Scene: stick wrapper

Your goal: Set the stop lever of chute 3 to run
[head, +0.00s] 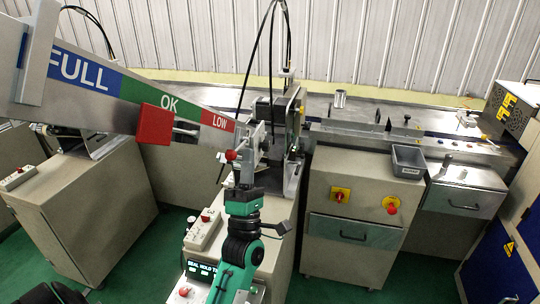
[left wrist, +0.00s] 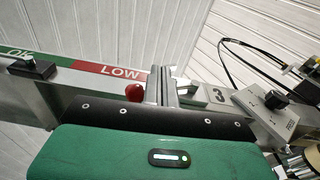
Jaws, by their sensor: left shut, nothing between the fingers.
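The inclined metal chute (head: 110,108) carries a blue, green and red FULL, OK, LOW strip. A plate marked 3 (left wrist: 218,95) shows beside its low end in the left wrist view. A red ball knob (head: 231,155), which looks like the stop lever's end, sits at that low end; it also shows in the left wrist view (left wrist: 135,92). My left gripper (head: 247,165) is shut and empty, its fingers just right of the knob. I cannot tell whether they touch it. The lever's shaft is mostly hidden. My right gripper is not in view.
A red square plate (head: 155,125) stands on the chute's side. A control box with buttons (head: 203,230) is below. To the right are a cabinet with a yellow-red switch (head: 340,195) and a grey bin (head: 408,160). Black cables (head: 262,45) hang above the chute's end.

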